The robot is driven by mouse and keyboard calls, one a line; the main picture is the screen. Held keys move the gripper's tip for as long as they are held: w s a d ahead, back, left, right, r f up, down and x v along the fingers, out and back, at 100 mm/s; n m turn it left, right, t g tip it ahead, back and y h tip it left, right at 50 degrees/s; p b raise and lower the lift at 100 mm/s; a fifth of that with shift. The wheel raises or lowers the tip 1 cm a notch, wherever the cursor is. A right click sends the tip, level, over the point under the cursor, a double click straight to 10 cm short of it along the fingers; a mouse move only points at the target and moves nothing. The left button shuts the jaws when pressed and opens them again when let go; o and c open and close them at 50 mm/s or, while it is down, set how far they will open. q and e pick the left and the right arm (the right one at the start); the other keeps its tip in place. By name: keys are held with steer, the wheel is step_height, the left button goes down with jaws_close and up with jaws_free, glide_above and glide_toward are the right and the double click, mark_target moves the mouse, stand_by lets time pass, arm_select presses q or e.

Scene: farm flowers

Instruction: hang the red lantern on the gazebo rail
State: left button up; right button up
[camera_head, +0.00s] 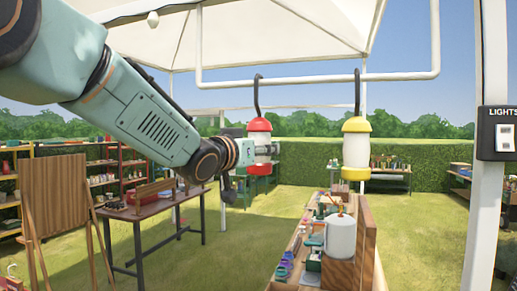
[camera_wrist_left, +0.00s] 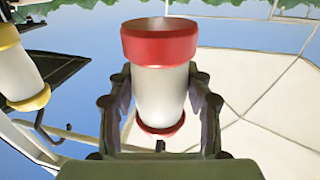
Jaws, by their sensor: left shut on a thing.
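The red lantern (camera_head: 259,126) has red bands above and below a pale body and a dark hook on top. My left gripper (camera_head: 262,150) is shut around its pale body, with a finger on each side in the left wrist view (camera_wrist_left: 160,92). The lantern is upright in the head view; its hook rises to the white gazebo rail (camera_head: 310,78) and overlaps it. I cannot tell whether the hook bears on the rail. My right gripper is not in view.
A yellow lantern (camera_head: 356,124) hangs by its hook from the same rail, to the right. A cluttered workbench (camera_head: 345,270) stands below it. A lights switch box (camera_head: 496,133) is on the right post. Grass lies open between the benches.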

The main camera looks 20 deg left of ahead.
arm_select(q)
steer(key=shift+w+d+f, duration=0.15)
steer(key=shift+w+d, duration=0.05)
steer(key=shift+d, duration=0.05)
steer(key=shift+s+a, duration=0.2)
steer(key=shift+s, duration=0.35)
steer(key=shift+w+d+f, duration=0.1)
steer(key=shift+w+f, duration=0.05)
steer(key=shift+w, duration=0.15)
steer(key=o, duration=1.3)
steer(key=shift+c, duration=0.2)
steer(key=shift+o, duration=1.4)
steer(key=shift+s, duration=0.1)
